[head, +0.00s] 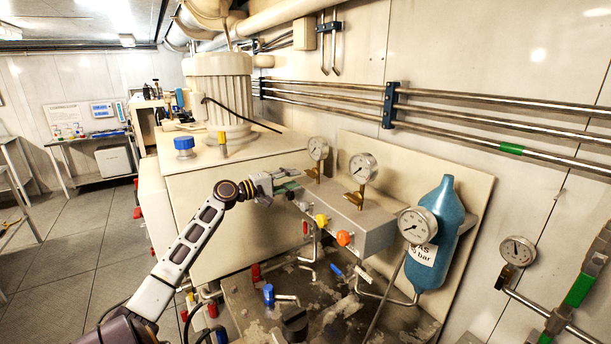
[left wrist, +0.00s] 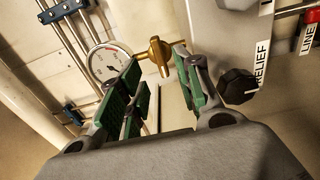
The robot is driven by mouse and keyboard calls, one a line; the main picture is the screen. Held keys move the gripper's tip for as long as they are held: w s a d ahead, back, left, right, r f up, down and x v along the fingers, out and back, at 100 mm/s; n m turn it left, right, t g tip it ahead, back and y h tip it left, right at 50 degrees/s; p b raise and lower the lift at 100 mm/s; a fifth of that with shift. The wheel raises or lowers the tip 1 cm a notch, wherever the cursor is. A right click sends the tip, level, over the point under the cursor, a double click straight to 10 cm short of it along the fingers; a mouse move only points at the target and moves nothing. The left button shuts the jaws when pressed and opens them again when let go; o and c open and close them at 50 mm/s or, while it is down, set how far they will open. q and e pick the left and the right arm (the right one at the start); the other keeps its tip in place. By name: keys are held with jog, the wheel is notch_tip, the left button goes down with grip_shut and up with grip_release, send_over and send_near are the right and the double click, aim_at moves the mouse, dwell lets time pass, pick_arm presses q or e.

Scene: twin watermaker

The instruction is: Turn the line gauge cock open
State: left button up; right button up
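My left gripper (head: 284,182) is by the left end of the grey valve block (head: 368,232), close to the brass cock (head: 316,171) under the left gauge (head: 318,148). In the left wrist view the gripper (left wrist: 157,66) is open, its green pads apart. The brass cock (left wrist: 157,52) shows between and just beyond the fingertips, with a gap on the left side; contact on the right is unclear. The gauge dial (left wrist: 106,63) is beside it. A second gauge (head: 363,167) stands on another brass cock (head: 355,198). My right gripper is not in view.
The block's front carries a yellow knob (head: 321,220) and an orange knob (head: 343,238). A black knob (left wrist: 237,86) sits near the RELIEF label. A blue cylinder (head: 440,225) with a gauge (head: 417,225) is at right. Pipes (head: 490,120) run along the wall.

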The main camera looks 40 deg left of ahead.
aim_at(308, 175)
pick_arm(q)
jog(key=shift+p+x, duration=0.6)
jog(key=shift+x, duration=2.4)
jog(key=shift+f, duration=0.1)
grip_shut()
